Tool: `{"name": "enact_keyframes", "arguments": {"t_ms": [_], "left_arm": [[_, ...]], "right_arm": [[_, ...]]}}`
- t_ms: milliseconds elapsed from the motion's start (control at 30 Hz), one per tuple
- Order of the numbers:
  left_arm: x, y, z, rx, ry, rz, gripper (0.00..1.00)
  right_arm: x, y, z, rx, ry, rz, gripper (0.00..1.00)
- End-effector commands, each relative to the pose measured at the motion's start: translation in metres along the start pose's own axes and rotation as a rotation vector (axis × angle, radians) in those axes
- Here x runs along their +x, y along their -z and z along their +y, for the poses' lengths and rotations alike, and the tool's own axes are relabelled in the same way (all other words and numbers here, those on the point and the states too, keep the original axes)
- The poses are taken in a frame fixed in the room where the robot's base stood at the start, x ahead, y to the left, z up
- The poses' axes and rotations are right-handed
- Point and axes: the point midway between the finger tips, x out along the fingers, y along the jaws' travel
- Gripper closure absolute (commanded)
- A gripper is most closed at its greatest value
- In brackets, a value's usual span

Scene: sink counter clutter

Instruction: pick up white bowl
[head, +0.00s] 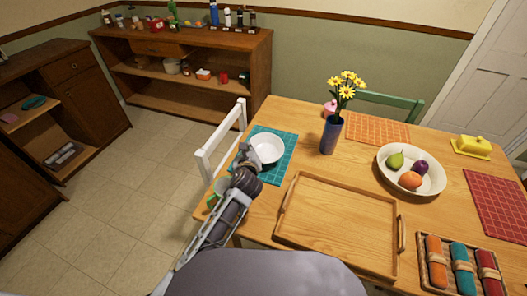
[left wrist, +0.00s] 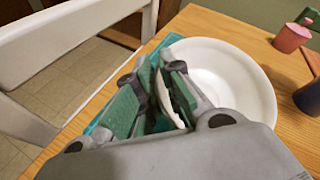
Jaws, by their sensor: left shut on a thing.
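The white bowl (head: 266,149) is on the teal placemat (head: 284,169) at the left side of the wooden table. It also shows in the left wrist view (left wrist: 232,82), close up and upright or nearly so. My left gripper (head: 247,158) is at the bowl's near left edge, with its green-padded fingers (left wrist: 157,98) on both sides of the rim, shut on it. I cannot tell whether the bowl touches the mat. My right gripper is not in view.
A wooden tray (head: 341,222) lies right of my arm. A blue vase (head: 330,135) with yellow flowers stands right of the bowl. A white chair (head: 222,140) is at the table's left edge. A fruit bowl (head: 431,184) is farther right.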

Motion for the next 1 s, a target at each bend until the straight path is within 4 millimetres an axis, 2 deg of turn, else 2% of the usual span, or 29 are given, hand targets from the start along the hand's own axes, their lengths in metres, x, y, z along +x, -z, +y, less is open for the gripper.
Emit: {"name": "enact_keyframes", "arguments": {"t_ms": [200, 467, 667, 1000], "left_arm": [[0.0, -0.002, -0.001, -0.001, 0.001, -0.002, 1.0], [-0.002, -0.007, -0.003, -0.001, 0.002, -0.003, 1.0], [-0.009, -0.024, -0.011, -0.002, 0.003, -0.005, 1.0], [-0.026, -0.066, -0.031, -0.001, 0.003, -0.005, 1.0]], "right_arm": [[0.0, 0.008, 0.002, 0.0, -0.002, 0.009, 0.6], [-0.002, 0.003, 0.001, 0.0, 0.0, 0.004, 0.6], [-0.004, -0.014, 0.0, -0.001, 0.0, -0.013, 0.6], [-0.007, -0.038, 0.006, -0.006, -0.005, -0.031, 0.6]]}}
